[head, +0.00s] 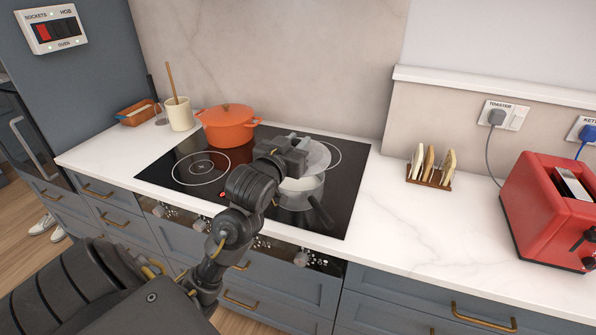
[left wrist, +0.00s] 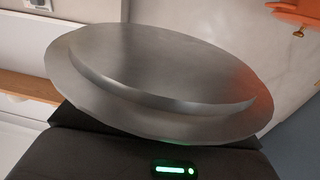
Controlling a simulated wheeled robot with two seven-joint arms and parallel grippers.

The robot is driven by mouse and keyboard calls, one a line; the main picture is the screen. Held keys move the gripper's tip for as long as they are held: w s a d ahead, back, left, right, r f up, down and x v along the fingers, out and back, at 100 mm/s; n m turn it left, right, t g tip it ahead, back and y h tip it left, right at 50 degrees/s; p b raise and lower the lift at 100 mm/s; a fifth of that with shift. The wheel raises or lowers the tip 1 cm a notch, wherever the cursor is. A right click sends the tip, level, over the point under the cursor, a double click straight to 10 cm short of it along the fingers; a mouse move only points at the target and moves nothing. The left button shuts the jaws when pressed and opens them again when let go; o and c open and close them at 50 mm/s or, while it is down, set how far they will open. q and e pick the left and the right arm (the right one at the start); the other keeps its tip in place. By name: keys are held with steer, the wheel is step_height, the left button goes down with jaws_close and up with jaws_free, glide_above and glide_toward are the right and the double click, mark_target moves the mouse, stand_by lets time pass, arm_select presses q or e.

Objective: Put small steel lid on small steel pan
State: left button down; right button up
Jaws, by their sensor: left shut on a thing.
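The small steel lid (head: 318,156) is held by my left gripper (head: 297,143), which is shut on it above the hob. The lid's steel face (left wrist: 150,80) fills the middle of the left wrist view and looks tilted there. The small steel pan (head: 300,190) stands on the front right part of the black hob, below the lid. Its dark handle (head: 322,213) points toward the front. The lid overlaps the pan's far side in the head view, and a gap between them is hard to judge. The gripper's fingertips are partly hidden. My right gripper is not in view.
An orange pot (head: 228,127) stands on the back left of the hob (head: 200,185). A utensil jar (head: 179,115) and a terracotta dish (head: 137,112) are farther left. A toast rack (head: 430,170) and red toaster (head: 545,215) stand right.

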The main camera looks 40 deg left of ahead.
mark_target(296, 139)
arm_select(q)
steer(key=w+a, duration=0.1)
steer(key=w+a+f+p, duration=0.1)
steer(key=w+a+p, duration=0.1)
steer(key=shift+w+a+f, duration=0.1)
steer(key=shift+w+f, duration=0.15)
steer(key=shift+f, duration=0.05)
steer(key=w+a+f+p, duration=0.1)
steer(key=w+a+f, duration=0.1)
steer(key=f, duration=0.7)
steer(key=shift+x, duration=0.95)
steer(key=shift+f, duration=0.55)
steer(key=shift+f, duration=0.1)
steer(key=c, duration=1.2)
jaws_free()
